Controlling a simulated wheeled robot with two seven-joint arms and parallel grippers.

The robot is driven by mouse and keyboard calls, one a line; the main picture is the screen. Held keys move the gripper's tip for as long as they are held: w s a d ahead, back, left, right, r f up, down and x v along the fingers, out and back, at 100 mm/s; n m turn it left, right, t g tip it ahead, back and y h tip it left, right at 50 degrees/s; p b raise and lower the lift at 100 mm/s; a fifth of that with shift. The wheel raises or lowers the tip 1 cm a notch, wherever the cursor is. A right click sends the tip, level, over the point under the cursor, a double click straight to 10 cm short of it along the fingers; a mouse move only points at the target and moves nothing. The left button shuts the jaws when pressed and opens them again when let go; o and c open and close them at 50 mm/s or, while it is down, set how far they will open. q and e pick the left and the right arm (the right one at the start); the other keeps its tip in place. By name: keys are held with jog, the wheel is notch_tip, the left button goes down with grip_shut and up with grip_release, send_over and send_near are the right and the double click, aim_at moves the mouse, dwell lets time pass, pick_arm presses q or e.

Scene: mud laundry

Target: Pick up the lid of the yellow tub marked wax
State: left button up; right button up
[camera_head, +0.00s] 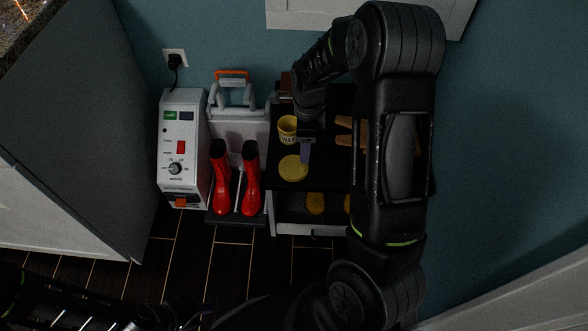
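The yellow tub marked wax (287,129) stands on a dark shelf top near the wall, with part of its dark lettering showing. A round yellow lid (293,168) lies flat on the same top, in front of the tub and apart from it. The fingers are too dark and small to read.
Tan wooden pieces (345,132) lie right of the gripper, partly behind my arm. Red boots (251,180) and a grey-white machine (183,150) stand to the left. Yellow items (315,203) sit on the lower shelf. The dark floor (200,260) in front is clear.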

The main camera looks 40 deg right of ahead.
aim_at(294, 166)
jog(key=shift+f+b, duration=0.3)
jog(key=shift+f, duration=1.05)
notch_tip(294, 166, down, 5)
jog(key=shift+d+f+b, duration=0.1)
jog(key=shift+f+b, duration=0.05)
jog(key=shift+b, duration=0.45)
grip_shut()
